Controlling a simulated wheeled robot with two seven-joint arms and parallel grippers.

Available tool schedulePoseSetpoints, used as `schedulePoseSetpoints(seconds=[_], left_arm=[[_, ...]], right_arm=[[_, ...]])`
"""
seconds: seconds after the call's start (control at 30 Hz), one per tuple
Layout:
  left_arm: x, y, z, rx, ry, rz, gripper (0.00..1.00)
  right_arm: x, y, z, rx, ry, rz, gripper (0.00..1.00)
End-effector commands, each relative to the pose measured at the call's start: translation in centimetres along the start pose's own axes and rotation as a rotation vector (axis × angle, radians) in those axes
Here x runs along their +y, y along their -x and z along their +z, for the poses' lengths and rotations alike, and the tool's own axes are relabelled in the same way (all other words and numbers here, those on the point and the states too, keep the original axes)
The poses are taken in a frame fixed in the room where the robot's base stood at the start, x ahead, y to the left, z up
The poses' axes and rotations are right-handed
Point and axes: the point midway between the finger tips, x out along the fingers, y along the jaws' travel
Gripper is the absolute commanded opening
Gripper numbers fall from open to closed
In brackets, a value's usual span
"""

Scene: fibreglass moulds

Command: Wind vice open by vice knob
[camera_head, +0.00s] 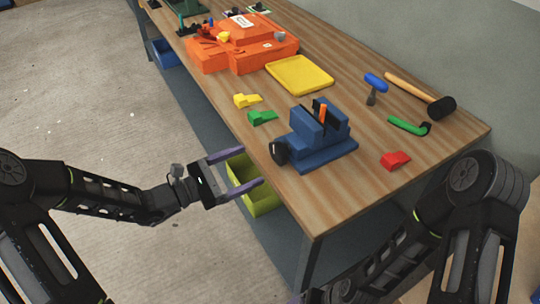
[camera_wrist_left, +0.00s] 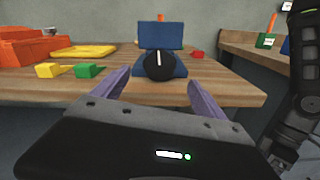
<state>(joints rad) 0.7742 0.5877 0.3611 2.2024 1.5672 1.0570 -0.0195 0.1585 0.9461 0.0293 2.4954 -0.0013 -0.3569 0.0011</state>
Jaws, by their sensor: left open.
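The blue vice (camera_head: 319,137) stands on the wooden bench near its front edge, with an orange piece (camera_head: 322,113) upright between its jaws. Its black knob (camera_head: 279,152) faces the front edge. In the left wrist view the knob (camera_wrist_left: 158,66) shows nearly centred, with a white mark on its face, in front of the blue vice (camera_wrist_left: 160,38). My left gripper (camera_head: 250,168) is open and empty, just off the front edge of the bench, its purple fingers pointing at the knob but apart from it. My right arm is at the lower right; its gripper is mostly out of frame.
The wooden bench (camera_head: 364,187) also holds a yellow tray (camera_head: 300,75), an orange mould (camera_head: 240,45), yellow (camera_head: 247,100), green (camera_head: 262,117) and red (camera_head: 395,160) wedges, and a mallet (camera_head: 440,107). A yellow-green bin (camera_head: 262,203) sits below the bench edge.

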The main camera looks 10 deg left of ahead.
Motion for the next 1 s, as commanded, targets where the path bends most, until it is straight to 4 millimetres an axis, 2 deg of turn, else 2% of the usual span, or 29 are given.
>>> schedulePoseSetpoints(seconds=[0.17, 0.5, 0.6, 0.93, 1.0], left_arm=[[0.0, -1.3, 0.1, -0.002, 0.002, -0.002, 0.83], [0.0, -6.4, 0.1, -0.002, 0.003, -0.002, 0.83], [0.0, -7.3, 0.1, -0.002, 0.002, -0.001, 0.83], [0.0, -7.8, 0.0, -0.001, 0.001, 0.000, 0.83], [0.0, -7.8, 0.0, -0.001, 0.002, 0.000, 0.78]], right_arm=[[-0.1, 0.2, 0.0, 0.000, 0.000, 0.000, 0.83], [-0.3, 0.7, 0.0, -0.001, 0.000, 0.000, 0.83], [-0.3, 0.7, 0.0, -0.001, 0.000, 0.000, 0.83], [-0.3, 0.7, 0.0, -0.001, 0.000, 0.000, 0.83], [-0.3, 0.7, 0.0, -0.001, 0.000, 0.000, 0.83]])
